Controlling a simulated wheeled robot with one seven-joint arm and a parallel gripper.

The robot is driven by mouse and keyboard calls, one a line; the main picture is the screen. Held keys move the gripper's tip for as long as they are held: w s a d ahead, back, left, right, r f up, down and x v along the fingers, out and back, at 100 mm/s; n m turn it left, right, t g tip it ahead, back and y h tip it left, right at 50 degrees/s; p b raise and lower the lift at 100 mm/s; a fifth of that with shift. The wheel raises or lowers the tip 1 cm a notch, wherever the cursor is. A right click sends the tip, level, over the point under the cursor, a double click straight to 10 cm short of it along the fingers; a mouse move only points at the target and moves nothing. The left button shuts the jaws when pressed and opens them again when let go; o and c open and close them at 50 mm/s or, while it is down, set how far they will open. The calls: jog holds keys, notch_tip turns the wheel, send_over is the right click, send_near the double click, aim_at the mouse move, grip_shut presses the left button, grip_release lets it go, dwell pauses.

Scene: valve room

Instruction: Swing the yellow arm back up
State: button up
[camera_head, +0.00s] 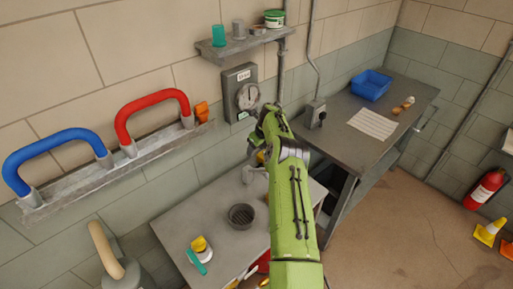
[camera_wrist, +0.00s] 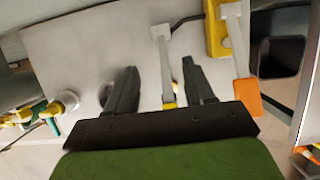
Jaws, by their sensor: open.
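In the wrist view, a grey arm with a yellow end (camera_wrist: 168,104) runs between the two dark fingers of my gripper (camera_wrist: 159,67). The gripper is open, with a gap visible on each side of the arm. The yellow end is partly hidden by the gripper's base. To the right, a second grey arm has an orange end (camera_wrist: 247,97), beside a yellow bracket (camera_wrist: 215,32). In the head view, my green arm hides the gripper, and only a bit of yellow (camera_head: 260,157) shows beside it.
Blue (camera_head: 55,142) and red (camera_head: 150,97) handles stand on the wall rail. A workbench (camera_head: 365,155) with a blue bin (camera_head: 371,85) stands to the right.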

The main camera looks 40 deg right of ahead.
jog(key=b+v, duration=0.1)
jog(key=v, duration=1.4)
jog(key=shift+r+b, duration=0.35)
jog(key=shift+b, duration=0.05)
jog(key=shift+s+a, duration=0.1)
jog(key=shift+s, duration=0.05)
